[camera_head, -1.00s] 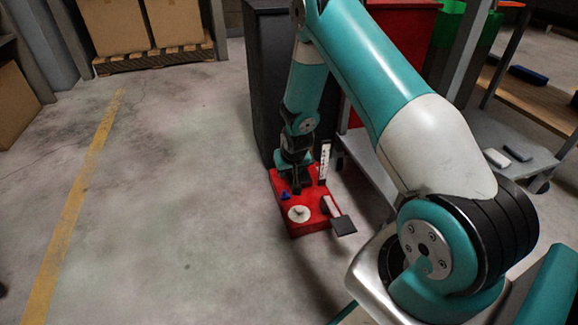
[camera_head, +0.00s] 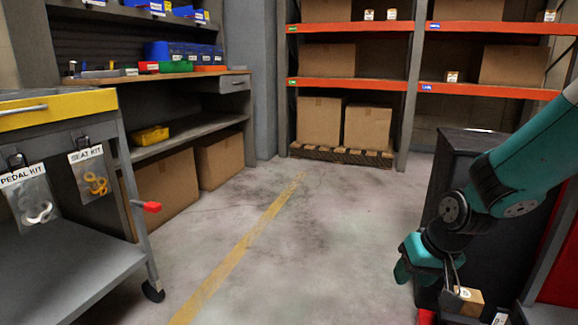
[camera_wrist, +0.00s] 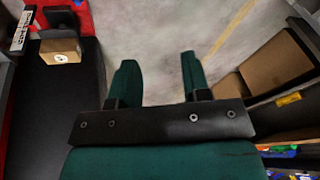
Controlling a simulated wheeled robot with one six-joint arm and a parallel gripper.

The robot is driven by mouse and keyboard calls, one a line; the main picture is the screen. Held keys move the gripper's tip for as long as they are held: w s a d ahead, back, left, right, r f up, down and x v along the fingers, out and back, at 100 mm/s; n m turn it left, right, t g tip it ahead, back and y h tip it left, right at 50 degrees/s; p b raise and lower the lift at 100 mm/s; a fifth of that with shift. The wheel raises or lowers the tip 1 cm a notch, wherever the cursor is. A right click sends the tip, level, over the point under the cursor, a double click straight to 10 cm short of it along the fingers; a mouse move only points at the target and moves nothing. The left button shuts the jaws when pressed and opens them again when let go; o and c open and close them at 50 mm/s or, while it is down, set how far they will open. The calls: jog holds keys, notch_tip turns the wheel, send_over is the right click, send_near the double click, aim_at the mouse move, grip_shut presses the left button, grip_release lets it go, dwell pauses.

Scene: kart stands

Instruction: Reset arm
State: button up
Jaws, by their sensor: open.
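My gripper (camera_head: 404,268) is at the lower right of the head view, beside the black cabinet and above the floor. In the wrist view its two teal fingers (camera_wrist: 158,78) stand wide apart with nothing between them, and the floor shows beyond. A small cardboard box (camera_head: 470,301) with a pale label is near the gripper, to its right; it also shows at the upper left of the wrist view (camera_wrist: 60,50), apart from the fingers. Only a bit of a red base (camera_head: 427,317) shows at the bottom edge of the head view.
The black cabinet (camera_head: 465,150) stands close to my arm. A grey cart (camera_head: 75,250) with hanging PEDAL KIT and SEAT KIT bags is at the left, before a workbench (camera_head: 180,78). Orange shelving (camera_head: 350,83) holds cardboard boxes at the back. The floor (camera_head: 320,240) with its yellow line is clear.

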jog(key=s+a+r+n+g+y+p, duration=0.15)
jog(key=s+a+r+n, duration=0.3)
jog(key=s+r, duration=0.6)
jog(key=s+a+r+n+g+y+p, duration=0.1)
jog(key=s+a+r+n+g+p, duration=0.15)
jog(key=s+a+r, duration=0.75)
jog(key=s+d+r+p, duration=0.1)
jog(key=d+r+p, duration=0.1)
jog(key=r+p, duration=1.6)
jog(key=s+d+r+t+p, duration=0.1)
jog(key=d+r+p, duration=0.1)
jog(key=r+p, duration=1.5)
jog(key=p, duration=0.3)
jog(key=shift+s+d+r, duration=0.3)
jog(key=shift+d+r, duration=0.1)
jog(key=shift+h, duration=0.25)
jog(key=shift+a, duration=0.1)
